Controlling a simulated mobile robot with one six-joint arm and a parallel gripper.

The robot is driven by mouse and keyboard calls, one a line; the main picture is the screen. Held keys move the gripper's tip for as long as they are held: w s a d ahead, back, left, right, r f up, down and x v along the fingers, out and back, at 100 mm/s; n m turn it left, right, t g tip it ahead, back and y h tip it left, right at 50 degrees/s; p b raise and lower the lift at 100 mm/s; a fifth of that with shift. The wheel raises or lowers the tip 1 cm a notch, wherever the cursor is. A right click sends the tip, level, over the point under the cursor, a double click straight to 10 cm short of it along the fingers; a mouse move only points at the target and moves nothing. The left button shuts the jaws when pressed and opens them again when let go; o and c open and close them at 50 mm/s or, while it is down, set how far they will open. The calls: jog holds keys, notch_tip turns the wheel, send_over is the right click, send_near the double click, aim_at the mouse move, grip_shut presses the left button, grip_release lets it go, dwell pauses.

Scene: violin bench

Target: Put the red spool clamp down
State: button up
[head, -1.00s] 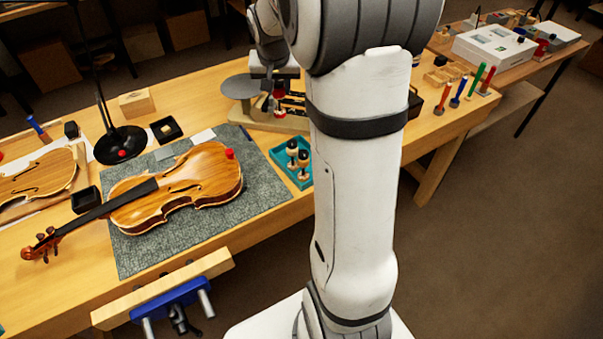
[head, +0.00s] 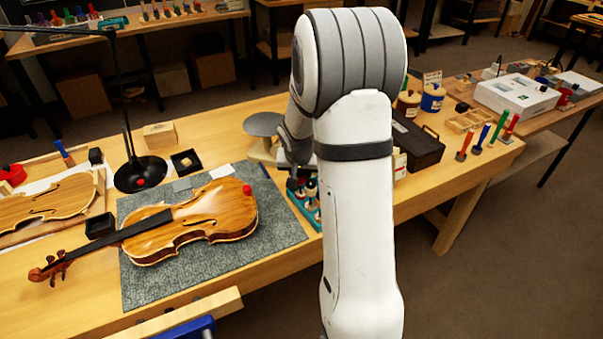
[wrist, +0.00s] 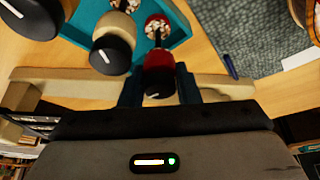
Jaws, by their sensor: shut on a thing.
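The red spool clamp (wrist: 158,68) is between the two dark fingers of my gripper (wrist: 158,88). Its black knob faces the wrist camera, and a speckled pad and more red show farther along it. My gripper is shut on it over the teal tray (wrist: 182,31). I cannot tell whether the clamp touches the tray floor. A spool clamp with a black knob and pale spool (wrist: 112,50) stands in the tray just left of the held clamp, with another at the upper left. In the head view my arm partly hides the tray (head: 312,217).
A violin (head: 205,215) lies on a grey mat (head: 280,232) left of the tray, with a small red piece on its edge. A round grey disc on a stand (head: 264,124) is behind the tray. A black toolbox (head: 418,148) stands to the right.

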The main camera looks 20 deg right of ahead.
jog(key=o, duration=1)
jog(key=shift+r, duration=0.2)
jog(key=v, duration=1.2)
jog(key=s+a+r+n, duration=0.1)
jog(key=s+a+n, duration=0.1)
jog(key=s+a, duration=0.2)
jog(key=s+a+n+y, duration=0.1)
jog(key=s+a, duration=0.3)
jog(key=s, duration=0.6)
jog(key=s+a+r+n+g+y, duration=0.1)
jog(key=s+a+n, duration=0.2)
jog(key=s, duration=0.5)
jog(key=shift+s+a+r, duration=0.1)
jog(key=shift+a+r, duration=0.2)
jog(key=shift+a, duration=0.15)
